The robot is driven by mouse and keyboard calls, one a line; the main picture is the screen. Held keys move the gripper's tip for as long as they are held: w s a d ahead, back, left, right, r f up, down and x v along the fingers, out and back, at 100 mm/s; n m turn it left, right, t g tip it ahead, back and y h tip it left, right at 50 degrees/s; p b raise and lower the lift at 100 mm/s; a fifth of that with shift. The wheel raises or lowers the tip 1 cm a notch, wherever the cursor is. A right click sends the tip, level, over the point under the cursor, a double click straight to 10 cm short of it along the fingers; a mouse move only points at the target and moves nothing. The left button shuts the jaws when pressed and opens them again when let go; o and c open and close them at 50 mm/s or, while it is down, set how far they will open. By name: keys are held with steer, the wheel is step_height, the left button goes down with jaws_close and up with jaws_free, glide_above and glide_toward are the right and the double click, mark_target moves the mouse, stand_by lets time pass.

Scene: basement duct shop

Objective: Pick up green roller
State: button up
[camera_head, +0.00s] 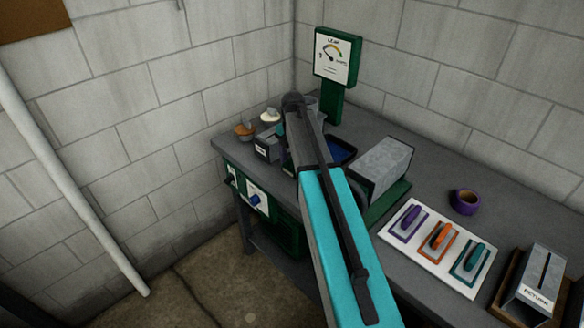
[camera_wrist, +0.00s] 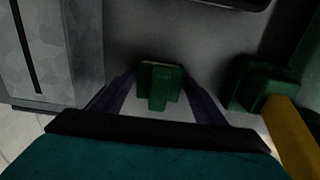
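A small green block-like piece (camera_wrist: 158,84), which may be the green roller, lies between my fingertips in the wrist view. My gripper (camera_wrist: 160,80) is open, with one dark finger on each side of the piece. The fingertips look close to its sides; whether they touch is not clear. In the head view, my arm reaches over the bench to the back and hides the gripper and this piece.
In the wrist view, a green block with a yellow bar (camera_wrist: 290,130) is close on the right and a grey slotted box (camera_wrist: 50,50) on the left. In the head view, a white board (camera_head: 424,262) holds three handled tools beside a purple tape roll (camera_head: 465,202).

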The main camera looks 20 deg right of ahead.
steer(key=c, duration=0.9)
steer(key=shift+r, duration=0.2)
steer(key=shift+r+b, duration=0.8)
steer(key=shift+r, duration=0.6)
steer(key=shift+s+a+r, duration=0.1)
steer(key=shift+s+r, duration=0.05)
steer(key=shift+s, duration=0.05)
steer(key=s+a+b, duration=0.1)
steer(key=s+a, duration=0.1)
steer(key=s, duration=0.2)
steer(key=s+a+r+b, duration=0.1)
steer(key=s+a, duration=0.1)
steer(key=s, duration=0.3)
steer(key=s+a+b, duration=0.2)
steer(key=s+a, duration=0.1)
steer(key=s, duration=0.2)
steer(key=shift+r, duration=0.3)
steer(key=o, duration=0.6)
steer(key=c, duration=0.4)
steer(key=shift+w, duration=0.1)
steer(key=shift+c, duration=0.2)
